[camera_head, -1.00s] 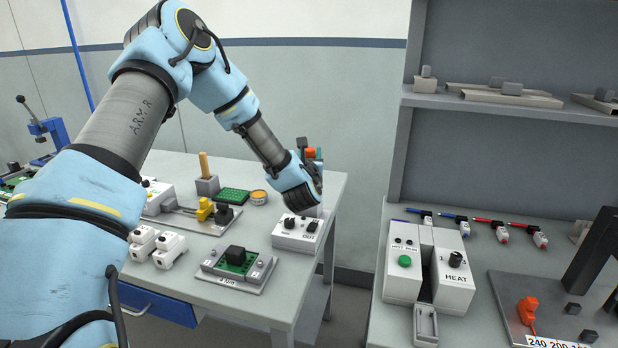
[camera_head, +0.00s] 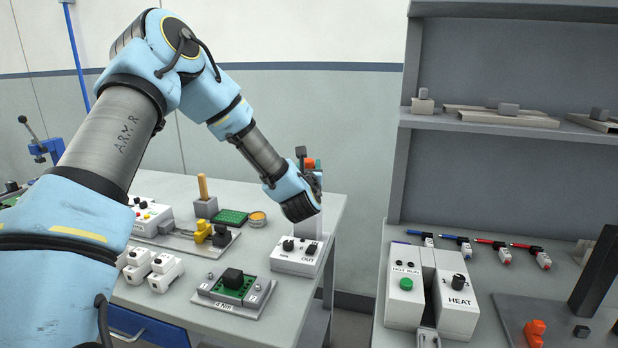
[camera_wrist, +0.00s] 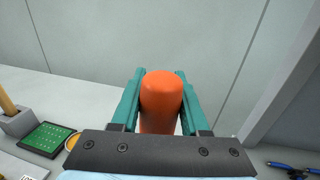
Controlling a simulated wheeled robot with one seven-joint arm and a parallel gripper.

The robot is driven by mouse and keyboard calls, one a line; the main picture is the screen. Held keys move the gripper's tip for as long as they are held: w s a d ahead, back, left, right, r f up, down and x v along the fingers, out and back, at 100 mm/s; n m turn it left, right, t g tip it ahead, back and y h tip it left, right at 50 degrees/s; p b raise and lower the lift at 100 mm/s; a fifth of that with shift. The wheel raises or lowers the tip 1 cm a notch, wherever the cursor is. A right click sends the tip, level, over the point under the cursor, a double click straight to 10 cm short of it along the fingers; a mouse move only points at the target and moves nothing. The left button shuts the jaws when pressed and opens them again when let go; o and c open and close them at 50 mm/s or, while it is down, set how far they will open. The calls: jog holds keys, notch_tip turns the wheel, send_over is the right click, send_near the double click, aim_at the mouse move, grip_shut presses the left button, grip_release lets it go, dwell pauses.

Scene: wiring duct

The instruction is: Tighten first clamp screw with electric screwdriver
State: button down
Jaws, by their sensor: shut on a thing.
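My gripper (camera_head: 314,180) is above the back right corner of the left table. In the wrist view my gripper's teal fingers (camera_wrist: 158,108) are shut on an orange rounded handle (camera_wrist: 161,98), which looks like the electric screwdriver. Its orange part (camera_head: 309,163) also shows in the head view, largely hidden by the gripper; its bit is hidden. A clamp fixture (camera_head: 232,304) with a green board and black block (camera_head: 232,278) sits at the table's front, left of and below my gripper. Small screw-like parts on its plate are too small to tell apart.
A grey post (camera_head: 308,226) rises behind a white OUT box (camera_head: 297,262) below my gripper. A fixture with a yellow clamp (camera_head: 203,231), a wooden-handled tool (camera_head: 203,188), a green board (camera_head: 230,217) and white blocks (camera_head: 163,270) stand left. A HEAT unit (camera_head: 457,300) stands right.

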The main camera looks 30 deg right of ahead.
notch_tip(320, 180, up, 9)
jog(key=b, duration=0.3)
jog(key=b+v, duration=0.5)
jog(key=v, duration=1.3)
jog(key=shift+r, duration=0.1)
notch_tip(320, 180, up, 11)
jog(key=p, duration=0.9)
jog(key=shift+r, duration=0.25)
